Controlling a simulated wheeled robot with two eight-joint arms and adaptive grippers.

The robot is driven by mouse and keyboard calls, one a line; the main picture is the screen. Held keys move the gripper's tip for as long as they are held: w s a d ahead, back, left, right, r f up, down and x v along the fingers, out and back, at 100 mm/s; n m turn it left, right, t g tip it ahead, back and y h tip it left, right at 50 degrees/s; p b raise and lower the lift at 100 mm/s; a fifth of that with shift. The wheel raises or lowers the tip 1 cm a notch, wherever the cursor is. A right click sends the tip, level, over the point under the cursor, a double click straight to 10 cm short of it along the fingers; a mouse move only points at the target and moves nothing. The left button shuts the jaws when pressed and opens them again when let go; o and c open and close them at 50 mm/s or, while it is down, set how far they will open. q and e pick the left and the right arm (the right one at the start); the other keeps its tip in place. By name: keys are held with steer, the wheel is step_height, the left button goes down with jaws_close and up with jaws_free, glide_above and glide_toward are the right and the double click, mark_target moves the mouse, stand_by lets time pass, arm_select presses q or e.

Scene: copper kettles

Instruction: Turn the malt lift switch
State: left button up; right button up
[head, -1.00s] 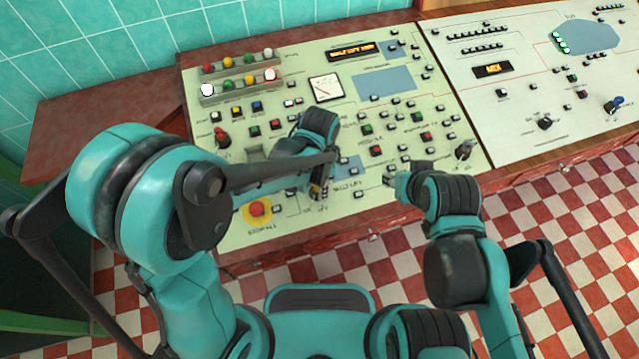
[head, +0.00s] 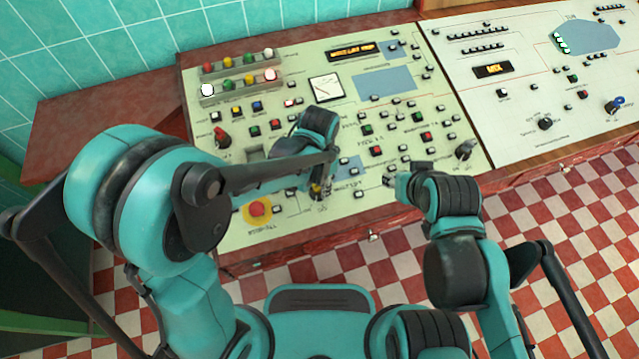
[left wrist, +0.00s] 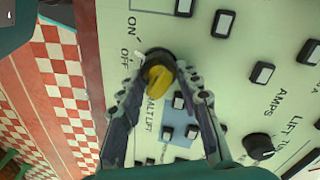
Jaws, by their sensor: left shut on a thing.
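The malt lift switch (left wrist: 158,76) has a round black base and a yellow handle. In the left wrist view it stands beside the printed words ON, OFF and MALT LIFT, and a small white mark at its rim is near OFF. My left gripper (left wrist: 160,88) has one finger on each side of the handle and is shut on it. In the head view my left gripper (head: 321,188) is at the panel's lower middle and mostly hides the switch. My right gripper (head: 396,184) is low over the panel to the right, its fingers too small to judge.
The pale green control panel (head: 300,222) carries many buttons and lamps. A red emergency button (head: 257,208) on yellow is left of my left gripper. A black knob (left wrist: 259,145) is to the right in the wrist view. A white panel (head: 530,120) adjoins at right.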

arm_select(q)
steer(key=shift+n, duration=2.5)
steer(key=shift+a+n, duration=0.1)
steer(key=shift+n, duration=0.4)
steer(key=o, duration=1.2)
steer(key=shift+c, duration=0.2)
step_height(320, 180, up, 12)
steer(key=s+a+r+n+t, duration=0.1)
steer(key=s+a+n+t, duration=0.1)
steer(key=a, duration=0.6)
steer(key=s+a+n+t, duration=0.2)
steer(key=s+a+t, duration=0.2)
steer(key=a, duration=0.5)
steer(key=shift+s+a+r+n+t, duration=0.15)
steer(key=shift+a+r+n+t, duration=0.2)
steer(key=shift+t, duration=0.25)
